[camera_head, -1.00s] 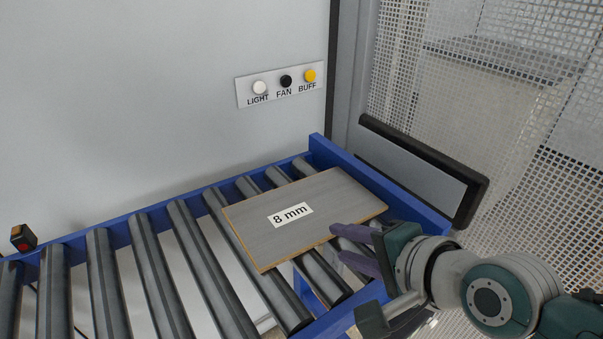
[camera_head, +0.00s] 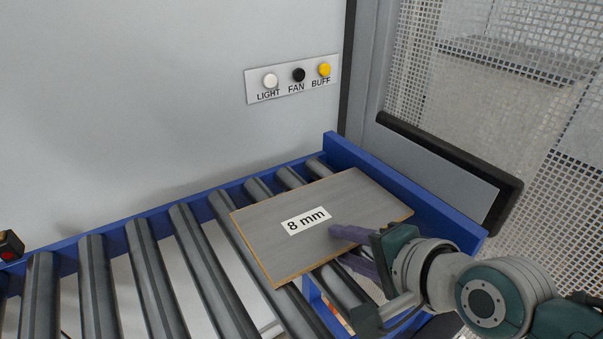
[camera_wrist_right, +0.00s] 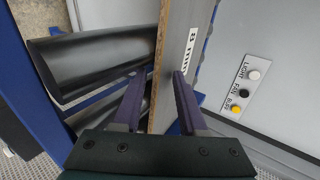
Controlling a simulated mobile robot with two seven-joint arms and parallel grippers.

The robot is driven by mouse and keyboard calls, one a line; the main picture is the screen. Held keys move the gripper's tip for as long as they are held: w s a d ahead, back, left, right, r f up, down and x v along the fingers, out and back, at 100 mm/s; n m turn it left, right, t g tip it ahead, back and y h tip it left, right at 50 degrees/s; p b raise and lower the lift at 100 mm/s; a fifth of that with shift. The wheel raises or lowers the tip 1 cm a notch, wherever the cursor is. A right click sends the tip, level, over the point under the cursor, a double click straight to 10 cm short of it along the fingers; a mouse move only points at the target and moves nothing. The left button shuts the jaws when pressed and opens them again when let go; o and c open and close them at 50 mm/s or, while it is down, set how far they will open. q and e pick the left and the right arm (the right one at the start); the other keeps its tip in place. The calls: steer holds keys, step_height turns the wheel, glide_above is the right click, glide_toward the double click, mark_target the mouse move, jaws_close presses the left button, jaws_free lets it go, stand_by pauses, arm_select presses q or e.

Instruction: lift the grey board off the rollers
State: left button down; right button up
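The grey board (camera_head: 352,201) has a brown edge and a white "8 mm" label, and it lies tilted across the rollers at their right end. My right gripper (camera_head: 349,247) is at the board's near right edge, one finger over the top face and the other below. In the right wrist view, the board's edge (camera_wrist_right: 157,90) runs between the two fingers of the gripper (camera_wrist_right: 160,85), which stand apart with some room beside the board. My left gripper is not in view.
Rollers (camera_head: 156,277) run across a blue frame (camera_head: 395,195) whose right rail stands next to the board. A grey wall with a LIGHT, FAN and BUFF button panel (camera_head: 292,79) rises behind. A black-edged bar (camera_head: 450,165) and mesh are on the right. The left rollers are bare.

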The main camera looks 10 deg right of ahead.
arm_select(q)
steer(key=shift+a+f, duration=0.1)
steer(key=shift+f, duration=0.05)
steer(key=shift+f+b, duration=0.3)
steer(key=shift+b, duration=0.15)
arm_select(e)
steer(key=shift+w+r+t, duration=0.15)
steer(key=shift+r+t, duration=0.45)
steer(key=shift+r, duration=0.1)
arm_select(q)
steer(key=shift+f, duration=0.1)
